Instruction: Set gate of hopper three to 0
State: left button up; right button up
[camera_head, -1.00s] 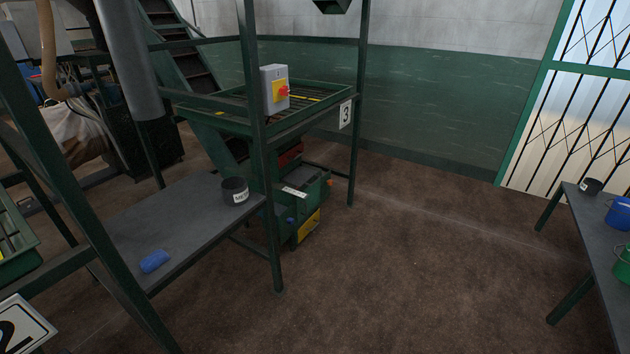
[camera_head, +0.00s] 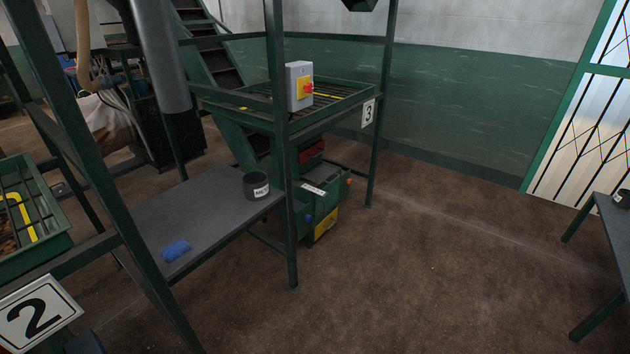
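Hopper three (camera_head: 345,112) is a green frame with a grated tray, marked by a white "3" sign (camera_head: 368,113). A grey switch box (camera_head: 299,86) with a yellow plate and red knob is fixed to its front post. Below the tray is a green machine (camera_head: 322,198) with a white label, a yellow panel and an orange knob on its right side. I cannot tell which part is the gate or read its setting. Neither of my grippers is in view.
A grey table (camera_head: 205,215) left of the machine holds a dark labelled cup (camera_head: 256,186) and a blue object (camera_head: 176,250). A "2" sign (camera_head: 38,313) and green posts stand near left. Another table (camera_head: 612,225) is at right. The brown floor between is clear.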

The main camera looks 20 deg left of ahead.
aim_at(320, 173)
jog(key=i+u, duration=0.25)
jog(key=u, duration=0.2)
jog(key=i+l+u, duration=0.15)
jog(key=u, duration=0.3)
jog(key=i+l+u, duration=0.25)
jog(key=u, duration=0.2)
jog(key=i, duration=0.1)
